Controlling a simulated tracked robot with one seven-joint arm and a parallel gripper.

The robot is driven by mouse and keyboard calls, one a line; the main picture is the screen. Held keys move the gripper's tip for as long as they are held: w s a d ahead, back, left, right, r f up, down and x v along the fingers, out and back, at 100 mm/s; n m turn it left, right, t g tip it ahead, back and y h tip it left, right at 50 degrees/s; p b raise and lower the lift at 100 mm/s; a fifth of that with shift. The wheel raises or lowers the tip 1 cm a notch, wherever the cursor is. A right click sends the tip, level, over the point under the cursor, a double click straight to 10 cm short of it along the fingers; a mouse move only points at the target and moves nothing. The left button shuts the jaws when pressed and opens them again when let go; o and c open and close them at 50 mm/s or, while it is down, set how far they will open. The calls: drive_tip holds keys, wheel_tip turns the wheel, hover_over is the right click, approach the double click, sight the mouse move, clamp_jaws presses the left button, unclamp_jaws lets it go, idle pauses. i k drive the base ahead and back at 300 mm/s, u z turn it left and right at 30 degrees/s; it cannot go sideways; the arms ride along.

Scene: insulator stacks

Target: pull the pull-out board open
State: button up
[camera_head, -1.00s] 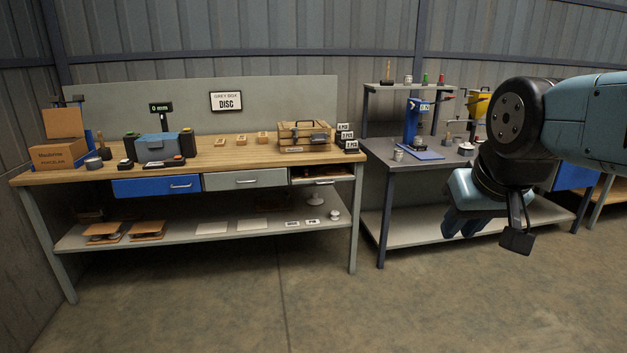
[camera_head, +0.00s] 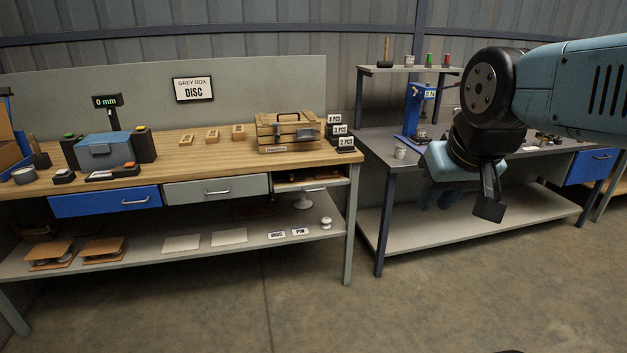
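The pull-out board (camera_head: 300,185) sits in the open bay under the wooden worktop, at the right end of the left bench. It looks pushed in, with a small metal handle at its front edge. My gripper (camera_head: 438,200) hangs pointing down at the right, well apart from the board and in front of the grey bench. My wrist partly covers the view there.
A blue drawer (camera_head: 105,201) and a grey drawer (camera_head: 217,188) are beside the bay, both shut. A wooden crate (camera_head: 287,131) stands on the worktop above it. The grey bench (camera_head: 375,145) stands to the right. The floor (camera_head: 300,310) in front is clear.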

sight(304, 179)
drive_tip(key=u, duration=0.05)
drive_tip(key=i, duration=1.7)
drive_tip(key=u, duration=1.35)
drive_tip(key=k, duration=0.9)
drive_tip(key=i, duration=0.9)
drive_tip(key=z, duration=0.05)
